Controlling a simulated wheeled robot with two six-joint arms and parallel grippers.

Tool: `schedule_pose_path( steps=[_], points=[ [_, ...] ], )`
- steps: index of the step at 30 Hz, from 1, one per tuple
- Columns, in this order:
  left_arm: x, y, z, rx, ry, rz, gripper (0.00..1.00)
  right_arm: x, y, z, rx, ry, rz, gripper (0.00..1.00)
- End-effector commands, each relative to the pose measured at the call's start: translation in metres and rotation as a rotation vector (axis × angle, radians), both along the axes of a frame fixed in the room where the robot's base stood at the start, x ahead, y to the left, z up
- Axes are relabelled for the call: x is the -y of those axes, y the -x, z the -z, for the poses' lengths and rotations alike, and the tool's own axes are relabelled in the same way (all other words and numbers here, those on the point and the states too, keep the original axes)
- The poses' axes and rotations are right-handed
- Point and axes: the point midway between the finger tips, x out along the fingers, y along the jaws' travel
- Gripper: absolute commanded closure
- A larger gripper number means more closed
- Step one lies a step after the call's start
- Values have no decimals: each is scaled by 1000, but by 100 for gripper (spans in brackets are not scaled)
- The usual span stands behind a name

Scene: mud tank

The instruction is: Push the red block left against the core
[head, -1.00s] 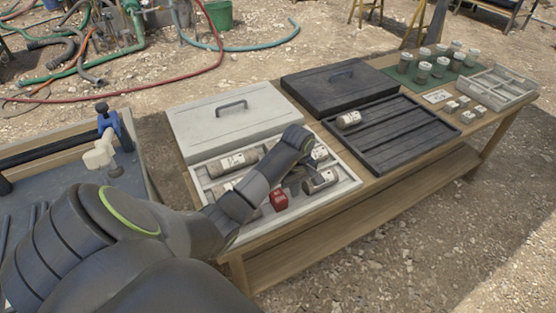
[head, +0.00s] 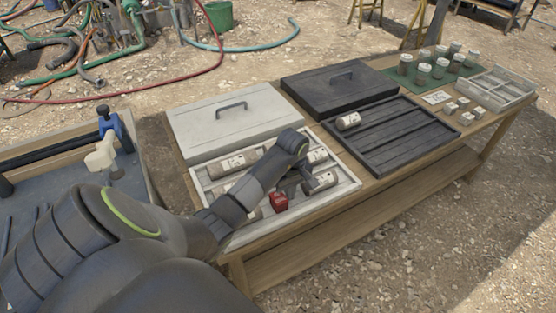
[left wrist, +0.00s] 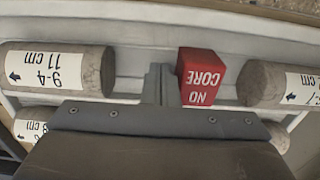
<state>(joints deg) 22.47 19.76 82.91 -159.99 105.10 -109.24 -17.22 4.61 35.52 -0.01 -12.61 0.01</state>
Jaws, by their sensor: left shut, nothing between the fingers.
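The red block (head: 278,201), marked "NO CORE", lies in the front row of the light core tray (head: 352,186). In the left wrist view the block (left wrist: 202,77) sits just right of my shut, empty left gripper (left wrist: 158,84). The fingers are at its side, very close or touching; I cannot tell which. A labelled core (left wrist: 55,68) lies on the fingers' other side. Beyond the block, across a narrow gap, lies another core (left wrist: 278,84). In the head view that core is left of the block, mostly behind my left arm. My right gripper is out of view.
The grey lid (head: 235,122) lies behind the light tray. More cores lie in the light tray, close around the fingers.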

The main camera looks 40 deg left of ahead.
Motion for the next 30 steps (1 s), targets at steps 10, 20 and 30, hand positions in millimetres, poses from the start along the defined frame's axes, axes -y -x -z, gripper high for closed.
schedule_pose_path(
  steps=[10,20,30],
  points=[
    [-6,15,-1,0,1,0,100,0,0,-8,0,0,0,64],
    [-12,29,-1,0,0,0,100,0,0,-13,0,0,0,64],
    [-17,42,0,0,1,0,100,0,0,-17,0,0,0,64]
  ],
)
